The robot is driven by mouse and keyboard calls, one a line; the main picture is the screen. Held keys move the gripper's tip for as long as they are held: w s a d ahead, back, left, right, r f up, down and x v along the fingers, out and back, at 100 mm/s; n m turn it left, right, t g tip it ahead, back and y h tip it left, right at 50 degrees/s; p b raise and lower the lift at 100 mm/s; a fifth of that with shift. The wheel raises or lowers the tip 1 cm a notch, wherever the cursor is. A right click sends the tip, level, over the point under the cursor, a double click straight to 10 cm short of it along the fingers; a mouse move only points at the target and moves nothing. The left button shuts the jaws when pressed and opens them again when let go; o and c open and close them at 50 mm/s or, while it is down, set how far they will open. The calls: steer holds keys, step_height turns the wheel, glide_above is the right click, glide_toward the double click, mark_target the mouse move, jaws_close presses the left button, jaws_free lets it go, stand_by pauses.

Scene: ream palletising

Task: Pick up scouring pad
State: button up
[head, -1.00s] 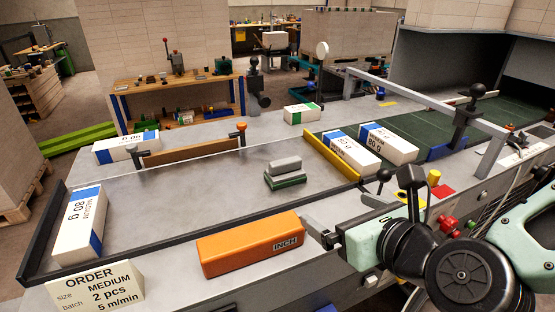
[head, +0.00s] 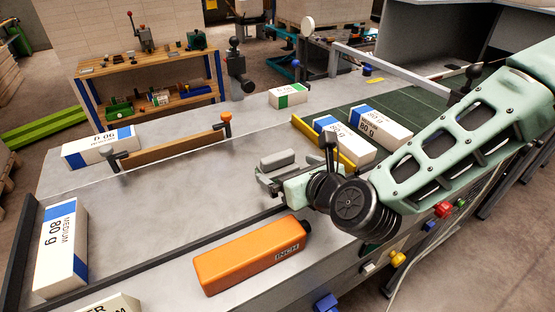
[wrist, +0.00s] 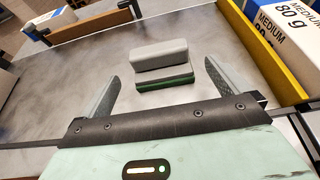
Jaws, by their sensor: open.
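The scouring pad (wrist: 163,83) lies on the grey metal table, a green-based block with a lighter grey grip bar along its top. In the head view the grey top of the scouring pad (head: 277,159) shows just beyond my gripper (head: 268,180), which hides its lower part. In the wrist view my gripper (wrist: 161,75) is open, one finger on each side of the pad's near part. The pad stands a little ahead, between the lines of the fingers. I see no contact with it.
An orange INCH box (head: 250,256) lies in front of my arm. A yellow rail (head: 322,142) and white reams (head: 345,140) stand right of the pad. A wooden-faced bar (head: 170,150) lies behind left. The metal table (head: 140,210) left of the pad is clear.

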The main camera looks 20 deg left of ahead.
mark_target(280, 164)
steer(key=shift+p+x, duration=0.35)
steer(key=shift+x, duration=0.85)
steer(key=p+x, duration=0.3)
steer(key=x, duration=0.1)
steer(key=shift+w+a+r, duration=0.1)
steer(key=shift+w+a, duration=0.05)
steer(key=shift+a, duration=0.15)
steer(key=shift+w+a+f, duration=0.15)
steer(key=shift+w+f, duration=0.05)
steer(key=shift+w, duration=0.05)
steer(key=shift+c, duration=0.3)
steer(key=c, duration=0.9)
